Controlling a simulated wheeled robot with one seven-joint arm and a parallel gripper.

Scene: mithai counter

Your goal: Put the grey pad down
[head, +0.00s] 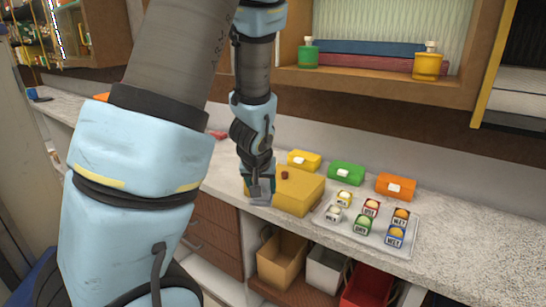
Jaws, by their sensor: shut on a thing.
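My gripper (261,188) is low over the front of the counter, at the left side of a yellow box (302,194). It is shut on a small grey piece at its tips, which looks like the grey pad (259,201). The pad is small and mostly hidden by the gripper. I cannot tell whether it touches the countertop or the yellow box.
A pale tray (325,222) with several small labelled boxes stands right of the yellow box. Open bins sit below the counter (480,250), whose right part is clear.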

